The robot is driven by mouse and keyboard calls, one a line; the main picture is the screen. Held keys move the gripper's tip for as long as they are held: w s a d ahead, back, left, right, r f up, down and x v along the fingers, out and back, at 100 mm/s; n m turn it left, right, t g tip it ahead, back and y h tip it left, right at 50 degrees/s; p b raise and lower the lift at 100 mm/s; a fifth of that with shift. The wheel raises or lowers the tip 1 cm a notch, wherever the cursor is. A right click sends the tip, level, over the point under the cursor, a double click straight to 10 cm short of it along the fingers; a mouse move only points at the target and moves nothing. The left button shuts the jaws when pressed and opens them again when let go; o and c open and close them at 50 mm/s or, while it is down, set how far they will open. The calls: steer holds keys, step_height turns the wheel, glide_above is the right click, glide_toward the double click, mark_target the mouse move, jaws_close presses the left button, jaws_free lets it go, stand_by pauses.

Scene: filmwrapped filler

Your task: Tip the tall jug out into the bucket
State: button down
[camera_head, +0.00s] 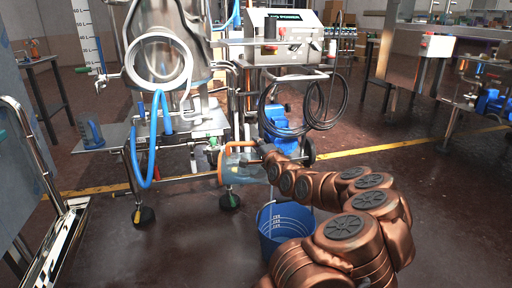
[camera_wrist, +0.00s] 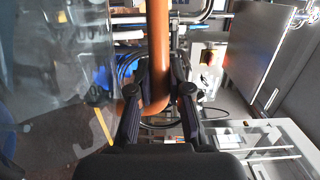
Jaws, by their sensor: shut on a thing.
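The tall jug (camera_head: 240,160) is clear, with orange trim, and is held off the floor in front of the steel machine. In the wrist view its clear body (camera_wrist: 55,65) fills the left side. My gripper (camera_head: 262,151) is shut on its orange handle (camera_wrist: 157,45); the two dark fingers (camera_wrist: 158,92) sit on either side of it. The blue bucket (camera_head: 272,228), with white markings, stands on the floor below and right of the jug in the head view. My arm hides its right side. I cannot tell the jug's exact tilt or whether it holds anything.
A steel machine (camera_head: 165,50) with blue hoses and coiled black cables stands just behind the jug. A metal cart (camera_head: 62,225) is at the left edge. Benches with equipment (camera_head: 485,100) stand at right. The floor (camera_head: 190,240) left of the bucket is clear.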

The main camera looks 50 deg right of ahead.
steer(key=shift+s+d+r+m, duration=0.25)
steer(key=shift+s+d+m, duration=0.35)
steer(key=shift+s, duration=0.1)
stand_by(1.7)
